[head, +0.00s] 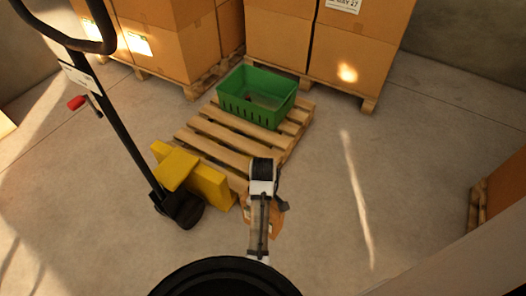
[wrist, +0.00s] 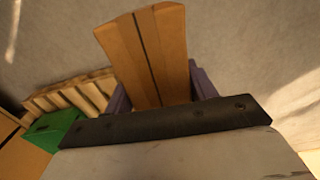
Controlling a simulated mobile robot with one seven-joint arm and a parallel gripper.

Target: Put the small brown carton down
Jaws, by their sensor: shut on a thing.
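The small brown carton (wrist: 150,55) fills the upper middle of the wrist view, with a darker stripe along its face. The purple fingers of my gripper (wrist: 161,92) are shut on it, one at each side. In the head view the carton (head: 276,224) is partly hidden behind my arm, near the front end of the wooden pallet (head: 213,139). I cannot tell its height above the floor.
A green crate (head: 237,107) stands on the far part of the pallet; slats nearer me are bare. A yellow pallet jack (head: 207,183) with a black handle stands left. Large stacked cartons (head: 361,55) line the back. Floor is clear to the right.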

